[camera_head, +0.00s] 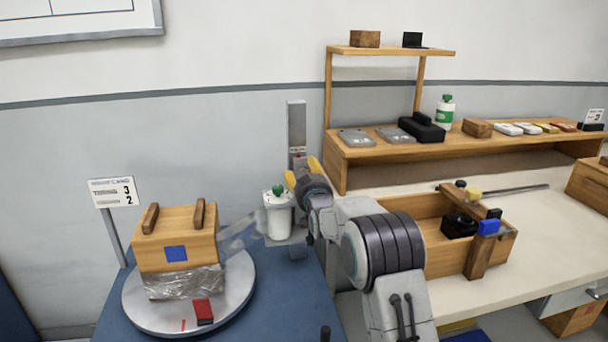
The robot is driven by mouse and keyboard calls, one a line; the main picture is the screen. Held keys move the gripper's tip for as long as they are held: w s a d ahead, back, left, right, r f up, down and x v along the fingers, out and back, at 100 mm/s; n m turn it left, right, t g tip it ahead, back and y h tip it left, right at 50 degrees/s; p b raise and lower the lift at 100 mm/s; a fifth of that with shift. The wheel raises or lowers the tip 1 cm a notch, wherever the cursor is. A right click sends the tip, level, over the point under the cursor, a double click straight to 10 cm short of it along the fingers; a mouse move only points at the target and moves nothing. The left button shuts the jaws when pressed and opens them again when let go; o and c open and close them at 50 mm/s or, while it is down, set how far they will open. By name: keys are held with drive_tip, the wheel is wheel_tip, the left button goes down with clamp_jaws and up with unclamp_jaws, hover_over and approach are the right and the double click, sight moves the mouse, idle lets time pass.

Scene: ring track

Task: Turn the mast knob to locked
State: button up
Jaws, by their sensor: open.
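A grey upright mast (297,122) stands behind my gripper, against the wall side of the blue base. A white cylinder (279,218) stands in front of it, with a green knob (278,189) on top. I cannot read the knob's setting, nor be sure that this is the mast knob. My gripper (301,172), with yellow fingers, is open just right of the green knob and in front of the mast's lower part. It appears empty. The gripper and wrist hide part of the mast; whether they touch anything is unclear.
A wooden box (176,240) wrapped below in clear film sits on a round grey turntable (238,290). Film stretches from it towards the cylinder. A small sign (113,191) stands behind. At right, a bench (520,225) holds a wooden tray (440,255) and a loaded shelf (352,156).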

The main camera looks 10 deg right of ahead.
drive_tip(key=shift+r, duration=0.15)
clamp_jaws()
idle(0.4)
